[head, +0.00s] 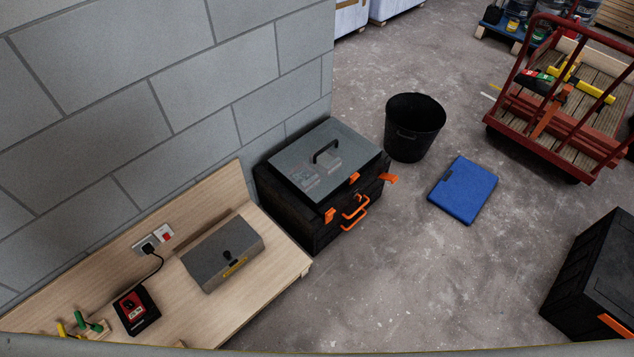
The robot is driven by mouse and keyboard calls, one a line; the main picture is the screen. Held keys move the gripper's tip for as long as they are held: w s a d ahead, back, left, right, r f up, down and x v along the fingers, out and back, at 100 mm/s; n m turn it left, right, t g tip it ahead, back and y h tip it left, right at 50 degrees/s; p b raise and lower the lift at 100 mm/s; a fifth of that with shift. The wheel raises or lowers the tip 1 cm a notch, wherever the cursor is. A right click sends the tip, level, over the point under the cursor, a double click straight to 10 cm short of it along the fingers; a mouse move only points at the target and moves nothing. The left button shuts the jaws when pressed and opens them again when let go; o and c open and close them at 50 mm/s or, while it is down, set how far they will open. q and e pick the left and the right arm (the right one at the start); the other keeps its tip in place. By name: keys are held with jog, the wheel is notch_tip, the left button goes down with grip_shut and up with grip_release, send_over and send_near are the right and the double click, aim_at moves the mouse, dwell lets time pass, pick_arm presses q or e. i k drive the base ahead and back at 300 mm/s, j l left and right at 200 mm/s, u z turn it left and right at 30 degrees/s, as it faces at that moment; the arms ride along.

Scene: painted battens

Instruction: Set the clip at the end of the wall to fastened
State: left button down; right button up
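A black toolbox (285,205) with a grey lid (300,150) stands on the floor at the end of the grey block wall (230,75). The lid is down. An orange clip (389,179) at the box's right front corner sticks outward, away from the box. Another orange clip (330,215) at the left of the front lies close against it. A small orange part (354,177) shows at the lid's front edge between them. An orange handle (355,212) is on the front. Neither of my grippers is in view.
A wooden bench (262,285) along the wall holds a grey metal box (222,252) and a black-and-red charger (136,310). A black bucket (414,127), a blue case (463,190), a red trolley (560,120) and a black crate (595,275) stand around. Floor before the toolbox is clear.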

aim_at(391, 177)
jog(key=i+l, duration=0.4)
jog(key=i+l+u, duration=0.1)
jog(key=i+l, duration=0.3)
jog(key=l, duration=0.15)
